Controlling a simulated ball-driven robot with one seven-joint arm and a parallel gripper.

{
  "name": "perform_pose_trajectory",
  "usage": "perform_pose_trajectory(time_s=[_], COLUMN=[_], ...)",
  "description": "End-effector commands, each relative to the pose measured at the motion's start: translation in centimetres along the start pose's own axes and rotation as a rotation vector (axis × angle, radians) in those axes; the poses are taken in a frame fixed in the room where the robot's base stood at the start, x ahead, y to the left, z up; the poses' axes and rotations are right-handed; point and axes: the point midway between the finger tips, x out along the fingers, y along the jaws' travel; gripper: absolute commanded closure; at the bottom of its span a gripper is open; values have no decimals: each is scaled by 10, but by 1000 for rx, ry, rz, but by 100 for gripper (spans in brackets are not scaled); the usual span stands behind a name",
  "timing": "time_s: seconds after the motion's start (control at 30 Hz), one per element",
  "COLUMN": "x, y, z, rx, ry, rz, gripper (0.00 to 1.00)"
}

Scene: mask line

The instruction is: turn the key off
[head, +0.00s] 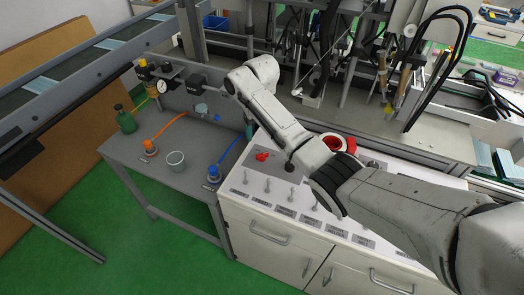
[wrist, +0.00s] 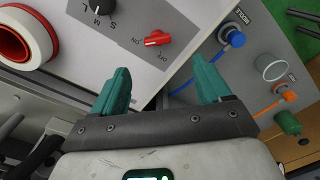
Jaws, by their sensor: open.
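The knob appears beyond the gap between the fingertips, apart from both. In the head view my arm hides most of the gripper; a bit of teal (head: 249,131) shows below the arm, close to the knob.
A black dial (wrist: 99,8) marked S, M, L and a red-and-white tape roll (wrist: 25,38) are beside the knob. Several toggle switches stand along the white panel (head: 240,183). A grey table (head: 190,198) with a cup (head: 176,161), hoses and a green bottle (head: 125,120) adjoins it.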

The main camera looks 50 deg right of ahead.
Motion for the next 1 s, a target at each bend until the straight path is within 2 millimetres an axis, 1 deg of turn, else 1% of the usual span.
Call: perform_pose_trajectory(time_s=[0.07,0.17,0.27,0.5,0.63,0.8,1.0], x=[2,11,27,72,90,103,106], y=[4,5,5,5,4,4,4], z=[-2,-1,0,0,-1,-1,-1], rx=[7,8,8,7,6,6,5], ry=[-7,-9,-11,-9,-7,-6,-5], rz=[6,6,7,6,7,5,5], gripper=[23,23,23,23,23,23,23])
